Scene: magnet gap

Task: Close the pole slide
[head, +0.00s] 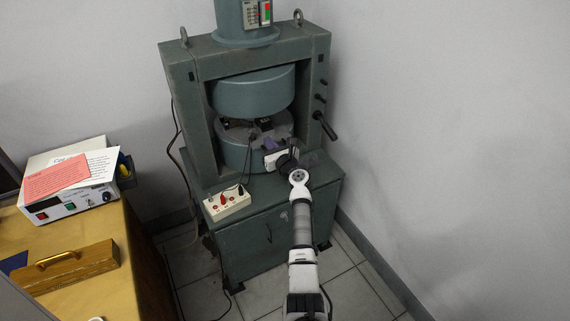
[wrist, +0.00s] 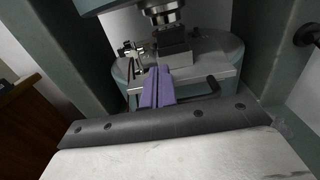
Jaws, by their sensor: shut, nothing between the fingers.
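My gripper (head: 267,142) reaches from the front right into the gap of the green magnet frame. Its two purple fingers (wrist: 158,72) are pressed together with nothing held. Beyond the fingertips, a grey metal plate (wrist: 198,72) lies on the lower round pole (head: 235,153), carrying a dark block (wrist: 173,55). This looks like the pole slide, but I cannot tell its exact travel. A dark bent bar (wrist: 212,84) lies at its near side, right of the fingers. A metal tip (wrist: 164,16) hangs above the block, apart from it. Whether the fingers touch the plate is unclear.
The upper round pole (head: 254,92) overhangs the gap, with frame uprights on both sides. A dark lever (head: 325,126) sticks out at the right. A white terminal box (head: 228,203) with cables stands front left. A wooden desk (head: 130,285) is at far left.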

